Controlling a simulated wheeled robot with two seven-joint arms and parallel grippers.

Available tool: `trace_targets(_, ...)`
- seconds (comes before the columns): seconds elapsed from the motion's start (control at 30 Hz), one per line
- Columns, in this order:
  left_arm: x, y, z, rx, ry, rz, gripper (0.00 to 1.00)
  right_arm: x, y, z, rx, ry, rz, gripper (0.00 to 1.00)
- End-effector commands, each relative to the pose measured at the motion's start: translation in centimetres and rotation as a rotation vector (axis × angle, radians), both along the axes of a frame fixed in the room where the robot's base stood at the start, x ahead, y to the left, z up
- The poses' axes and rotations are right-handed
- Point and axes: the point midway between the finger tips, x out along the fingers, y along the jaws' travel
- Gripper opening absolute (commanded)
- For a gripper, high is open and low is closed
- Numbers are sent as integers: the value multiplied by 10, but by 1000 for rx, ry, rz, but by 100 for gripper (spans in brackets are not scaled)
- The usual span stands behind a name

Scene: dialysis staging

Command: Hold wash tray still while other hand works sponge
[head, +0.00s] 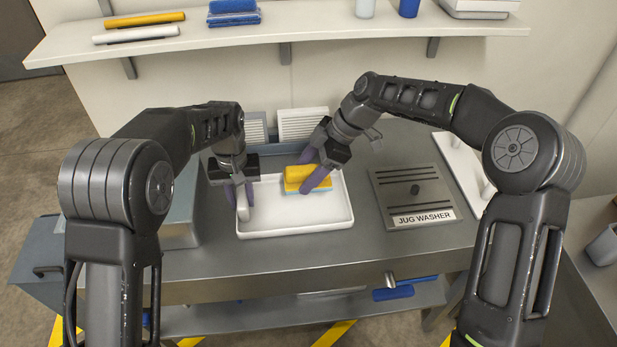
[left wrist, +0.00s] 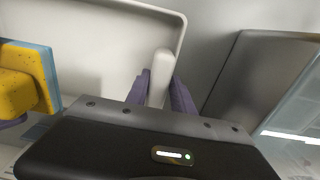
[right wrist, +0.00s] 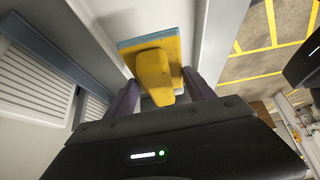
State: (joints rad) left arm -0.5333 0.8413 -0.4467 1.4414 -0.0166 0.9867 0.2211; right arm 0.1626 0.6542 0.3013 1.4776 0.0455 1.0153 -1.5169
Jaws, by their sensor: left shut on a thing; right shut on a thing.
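The white wash tray (head: 300,228) lies on the grey metal counter, and part of its inside shows in the left wrist view (left wrist: 110,60). My left gripper (head: 240,200) is shut on the handle (left wrist: 161,72) at the tray's left side. The yellow sponge (head: 298,176) with a blue underside is inside the tray, toward its back. It also shows in the right wrist view (right wrist: 155,70). My right gripper (head: 318,172) is shut on the sponge from above. Whether the sponge's blue face touches the tray floor cannot be told.
A jug washer plate (head: 415,196) lies right of the tray, with a white board (head: 462,165) beyond it. A metal box (head: 180,215) stands left. White louvred panels (head: 303,122) stand behind the tray. A wall shelf (head: 300,27) holds rolls and cups.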

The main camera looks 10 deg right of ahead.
Motion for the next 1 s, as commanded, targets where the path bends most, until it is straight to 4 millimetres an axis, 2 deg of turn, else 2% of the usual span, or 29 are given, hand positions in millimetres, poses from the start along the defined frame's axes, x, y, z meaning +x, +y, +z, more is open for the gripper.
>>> trace_targets(0.07, 0, 0, 0, 1, 0, 0, 0, 0, 0, 0, 0, 0, 0, 18)
trace_targets(0.1, 0, 0, 0, 1, 0, 0, 31, 0, 0, 0, 0, 0, 0, 18)
trace_targets(0.37, 0, 0, 0, 0, 0, 0, 53, 0, 0, 0, 0, 0, 0, 18)
trace_targets(0.57, 0, 0, 0, 0, 0, 0, 54, 0, 0, 0, 0, 0, 0, 18)
trace_targets(0.7, 0, 0, 0, 0, 0, 0, 65, 0, 0, 0, 0, 0, 0, 18)
trace_targets(1.0, 0, 0, 2, 0, 0, 0, 65, 0, 0, 1, 0, 0, 0, 18)
